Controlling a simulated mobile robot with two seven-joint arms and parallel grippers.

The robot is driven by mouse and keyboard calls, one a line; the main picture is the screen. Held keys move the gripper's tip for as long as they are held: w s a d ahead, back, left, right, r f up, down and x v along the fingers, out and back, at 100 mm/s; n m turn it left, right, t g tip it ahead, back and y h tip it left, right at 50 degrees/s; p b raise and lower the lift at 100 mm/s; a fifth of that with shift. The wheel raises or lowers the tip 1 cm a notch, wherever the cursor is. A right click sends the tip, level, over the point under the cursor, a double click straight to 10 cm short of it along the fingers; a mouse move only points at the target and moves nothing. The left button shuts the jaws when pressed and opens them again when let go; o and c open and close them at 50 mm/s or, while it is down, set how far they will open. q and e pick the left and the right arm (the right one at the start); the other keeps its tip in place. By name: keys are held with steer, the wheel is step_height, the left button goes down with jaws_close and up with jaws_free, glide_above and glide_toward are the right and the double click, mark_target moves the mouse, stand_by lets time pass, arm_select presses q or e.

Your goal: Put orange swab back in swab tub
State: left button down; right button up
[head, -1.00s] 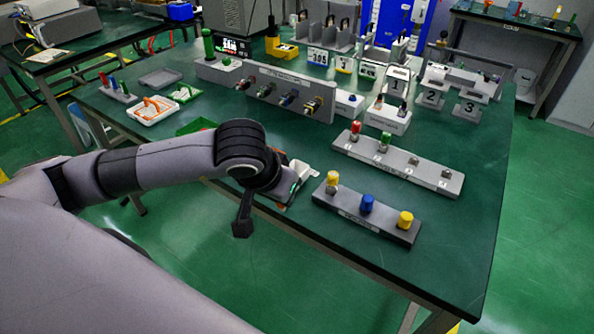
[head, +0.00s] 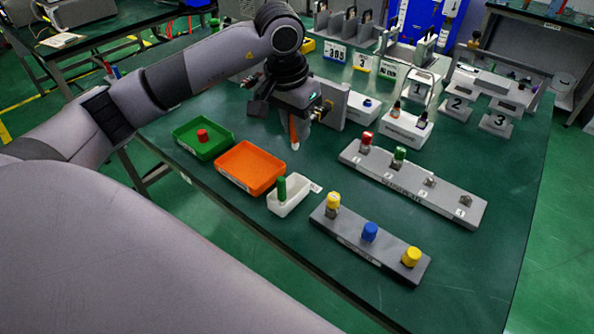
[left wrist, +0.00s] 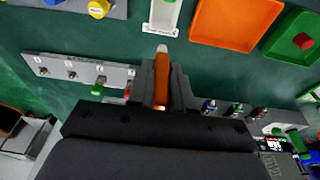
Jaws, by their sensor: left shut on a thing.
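My left gripper (head: 297,118) is shut on the orange swab (head: 294,132), which hangs down from it above the table. In the left wrist view the orange swab (left wrist: 162,85) sits between the fingers, its pale tip pointing toward the white tub (left wrist: 166,27). In the head view the white tub (head: 295,204) stands apart from the swab, nearer the front edge, with a green swab (head: 282,189) upright in it. My right gripper is not in view.
An orange tray (head: 249,168) is left of the white tub, and a green tray (head: 202,141) with a red item is farther left. A dark rack (head: 342,226) with yellow and blue caps and a grey rack (head: 415,184) stand to the right.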

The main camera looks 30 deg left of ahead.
arm_select(q)
step_height(320, 180, down, 12)
steer(key=shift+f+p, duration=0.2)
steer(key=shift+p, duration=0.2)
steer(key=shift+f+b, duration=0.6)
steer(key=shift+b, duration=0.15)
steer(key=c, duration=1)
jaws_free()
steer(key=shift+c, duration=0.2)
steer(key=shift+w+r+p, duration=0.1)
steer(key=shift+r+p, duration=0.35)
steer(key=shift+p, duration=0.1)
step_height(320, 180, up, 12)
steer(key=s, duration=0.2)
steer(key=shift+s+a+r+b, duration=0.15)
steer(key=shift+b, duration=0.3)
